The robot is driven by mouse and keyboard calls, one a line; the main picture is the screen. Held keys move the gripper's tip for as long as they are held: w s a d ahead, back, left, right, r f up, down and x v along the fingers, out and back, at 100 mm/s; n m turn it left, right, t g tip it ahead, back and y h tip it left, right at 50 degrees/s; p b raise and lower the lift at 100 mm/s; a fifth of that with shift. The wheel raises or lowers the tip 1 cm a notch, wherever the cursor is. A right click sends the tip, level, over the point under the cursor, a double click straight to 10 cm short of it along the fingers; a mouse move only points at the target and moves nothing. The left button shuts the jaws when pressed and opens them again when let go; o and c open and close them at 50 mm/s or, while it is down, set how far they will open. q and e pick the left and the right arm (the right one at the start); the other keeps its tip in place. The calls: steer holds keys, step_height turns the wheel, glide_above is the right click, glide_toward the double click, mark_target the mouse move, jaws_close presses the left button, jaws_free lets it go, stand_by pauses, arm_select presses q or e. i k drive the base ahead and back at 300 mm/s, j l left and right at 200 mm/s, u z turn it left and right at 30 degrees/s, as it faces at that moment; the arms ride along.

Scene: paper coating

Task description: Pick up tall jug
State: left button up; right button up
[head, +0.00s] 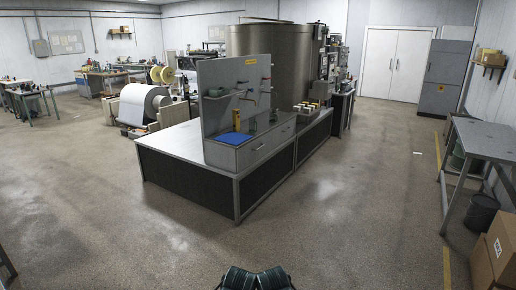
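No tall jug can be made out for sure from here. The workbench (180,141) in the middle carries a grey upright panel and small items too small to name. Among them a small yellow upright item (236,119) stands by a blue mat (235,138). Neither of my grippers can be made out. Two dark ribbed parts at the bottom middle edge seem to be mine, and no fingers show on them.
A large metal tank (275,60) stands behind the bench. A big paper roll (140,103) is to its left. At right are a grey table (485,137), a dark bin (481,211) and cardboard boxes (503,243). The floor before the bench is clear.

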mark_target(253, 121)
steer(key=i, duration=2.2)
steer(key=i+z, duration=0.15)
steer(key=i, duration=0.45)
steer(key=i+j+z, duration=0.1)
steer(key=i, duration=0.45)
steer(key=i+j+z, duration=0.15)
steer(key=i, duration=0.45)
steer(key=i+j+z, duration=0.55)
steer(key=i, duration=0.25)
